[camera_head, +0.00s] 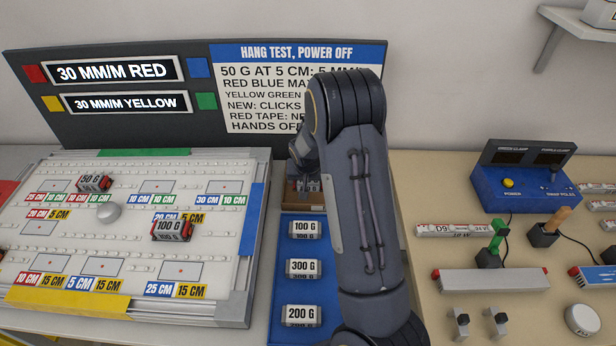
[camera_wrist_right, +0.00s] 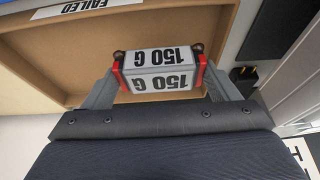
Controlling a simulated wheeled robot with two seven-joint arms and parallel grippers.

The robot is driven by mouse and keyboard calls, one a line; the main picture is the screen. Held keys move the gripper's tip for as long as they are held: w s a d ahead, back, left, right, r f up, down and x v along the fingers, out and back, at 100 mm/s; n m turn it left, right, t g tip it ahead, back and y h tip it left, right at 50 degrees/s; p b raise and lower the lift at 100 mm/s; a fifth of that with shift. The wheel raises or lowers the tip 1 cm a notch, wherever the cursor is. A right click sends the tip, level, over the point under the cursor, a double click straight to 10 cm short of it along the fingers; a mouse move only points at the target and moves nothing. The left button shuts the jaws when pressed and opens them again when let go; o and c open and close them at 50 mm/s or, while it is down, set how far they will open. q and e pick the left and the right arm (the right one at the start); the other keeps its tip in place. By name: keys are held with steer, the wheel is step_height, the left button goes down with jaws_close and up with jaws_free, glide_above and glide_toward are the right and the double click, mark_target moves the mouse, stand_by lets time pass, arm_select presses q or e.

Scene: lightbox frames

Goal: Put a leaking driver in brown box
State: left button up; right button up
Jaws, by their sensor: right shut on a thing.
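My right gripper (camera_wrist_right: 160,72) is shut on a grey 150 G weight (camera_wrist_right: 160,80), with a finger at each red end. In the right wrist view it is in front of the open brown box (camera_wrist_right: 225,28), which carries a FAILED label; whether the weight touches the box is unclear. In the head view my right arm hides most of the gripper, and a brown edge (camera_head: 291,196) shows beside it. A driver marked D9 (camera_head: 448,230) lies on the right table. No leak is visible on it. My left gripper is not in view.
A blue tray (camera_head: 277,250) holds 100 G (camera_head: 305,229), 300 G (camera_head: 304,269) and 200 G (camera_head: 302,315) weights. A blue tester (camera_head: 520,187), clamps and more bars stand at right.

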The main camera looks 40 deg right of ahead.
steer(key=shift+f, duration=0.15)
steer(key=o, duration=1)
steer(key=b+v, duration=0.1)
steer(key=v, duration=0.7)
steer(key=shift+s+f, duration=0.1)
steer(key=shift+f, duration=0.05)
